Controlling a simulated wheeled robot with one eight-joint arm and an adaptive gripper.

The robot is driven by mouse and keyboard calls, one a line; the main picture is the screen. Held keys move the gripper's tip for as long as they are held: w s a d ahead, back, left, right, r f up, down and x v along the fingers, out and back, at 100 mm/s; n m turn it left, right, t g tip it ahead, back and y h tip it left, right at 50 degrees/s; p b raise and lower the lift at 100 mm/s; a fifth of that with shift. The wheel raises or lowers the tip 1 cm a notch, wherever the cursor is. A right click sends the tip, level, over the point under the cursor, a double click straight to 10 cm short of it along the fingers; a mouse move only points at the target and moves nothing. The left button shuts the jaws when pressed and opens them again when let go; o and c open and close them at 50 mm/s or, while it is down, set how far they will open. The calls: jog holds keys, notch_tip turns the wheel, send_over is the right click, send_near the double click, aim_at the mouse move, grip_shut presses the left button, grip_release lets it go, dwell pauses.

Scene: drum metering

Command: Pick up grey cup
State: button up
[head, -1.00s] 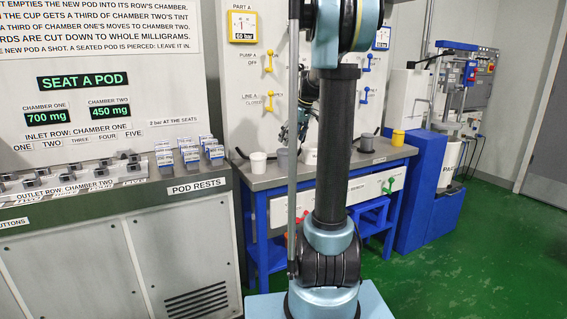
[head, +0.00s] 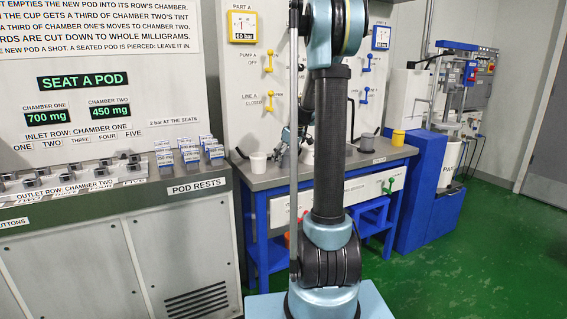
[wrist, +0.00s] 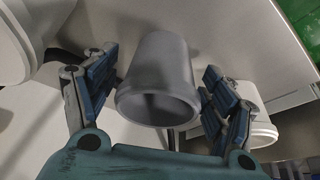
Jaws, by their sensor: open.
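The grey cup (wrist: 160,62) fills the middle of the wrist view, its open rim toward the camera. My gripper (wrist: 160,68) is open, with one blue finger on each side of the cup and a visible gap at both sides. In the head view, my gripper (head: 285,141) is low over the workbench at the grey cup's place, left of my arm column. There the gripper and my arm largely hide the cup.
A white cup (head: 258,162) stands close to the left on the workbench (head: 262,182), and another white cup (head: 308,155) to the right. Further right are a dark grey cup (head: 367,142) and a yellow cup (head: 398,137).

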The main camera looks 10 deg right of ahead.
jog(key=c, duration=1.2)
